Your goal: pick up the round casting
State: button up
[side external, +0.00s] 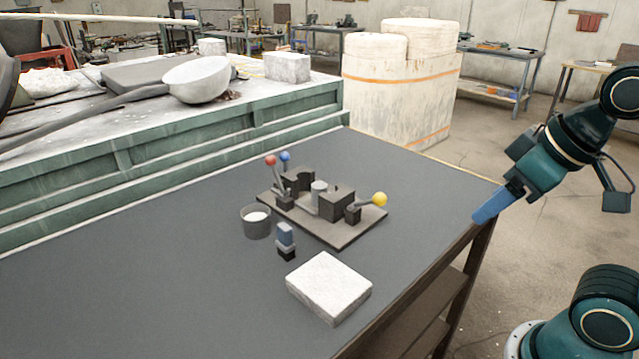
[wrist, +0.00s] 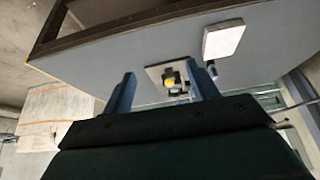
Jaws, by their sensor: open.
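A small light-grey round piece (side external: 319,187), which looks like the round casting, stands between two dark blocks (side external: 337,204) on a flat fixture plate (side external: 335,236). Lever handles with red, blue and yellow knobs (side external: 380,199) surround it. My gripper (side external: 483,219) is off the table's right edge, well to the right of the fixture and apart from it. In the wrist view my gripper (wrist: 162,70) is open and empty, its two blue fingers spread. The fixture plate (wrist: 155,73) and a yellow knob (wrist: 171,78) show beyond the fingers; the round piece cannot be made out there.
A dark cup with white contents (side external: 257,221) and a small blue-and-black upright item (side external: 285,240) stand left of and in front of the fixture. A white slab (side external: 328,286) lies nearer. The table's left part is clear.

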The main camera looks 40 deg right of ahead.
jog(key=w+r+n+g, duration=0.2)
jog(key=w+r+n, duration=0.3)
jog(key=w, duration=0.5)
jog(key=n+g, duration=0.4)
jog(key=n, duration=1.1)
send_over(319, 186)
notch_tip(319, 186, down, 7)
jog(key=shift+r, duration=0.2)
jog(key=shift+f, duration=4.3)
jog(key=shift+f, duration=0.1)
